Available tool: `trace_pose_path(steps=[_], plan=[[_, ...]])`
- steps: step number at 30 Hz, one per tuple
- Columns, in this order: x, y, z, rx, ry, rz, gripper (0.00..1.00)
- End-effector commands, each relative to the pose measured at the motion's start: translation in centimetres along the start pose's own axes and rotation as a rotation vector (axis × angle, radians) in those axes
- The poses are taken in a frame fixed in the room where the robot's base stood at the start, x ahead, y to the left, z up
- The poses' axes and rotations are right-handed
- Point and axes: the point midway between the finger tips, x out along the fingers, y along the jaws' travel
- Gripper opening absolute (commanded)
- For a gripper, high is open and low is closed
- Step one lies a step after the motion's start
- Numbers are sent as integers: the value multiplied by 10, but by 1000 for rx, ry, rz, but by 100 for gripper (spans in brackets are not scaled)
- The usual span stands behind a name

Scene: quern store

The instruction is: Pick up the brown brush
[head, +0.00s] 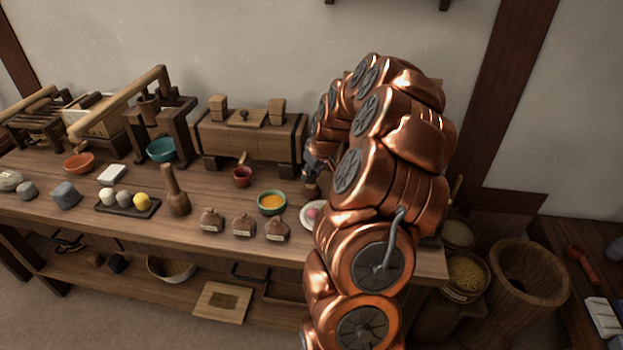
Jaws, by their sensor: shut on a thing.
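My gripper (313,172) is at the left side of my copper arm, low over the back right of the workbench. The arm hides much of it. It is shut on a small dark brown thing (311,188), which I take for the brown brush. Only a little of it shows, just below the fingers. I cannot tell whether it touches the bench top.
The wooden bench (120,210) holds a plate (307,222) with a pink thing, a teal bowl (272,212) of orange powder, several labelled brown jars (244,226), a pestle (176,192) and a wooden chest (247,138). Baskets and a barrel (527,280) stand at right.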

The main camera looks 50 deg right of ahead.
Motion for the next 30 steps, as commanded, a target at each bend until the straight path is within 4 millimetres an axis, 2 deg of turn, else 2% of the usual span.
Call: trace_pose_path(steps=[12,23,30], plan=[[-33,0,-12,0,4,2,0],[-45,-9,16,0,0,1,0],[-63,-20,48,1,2,1,0]])
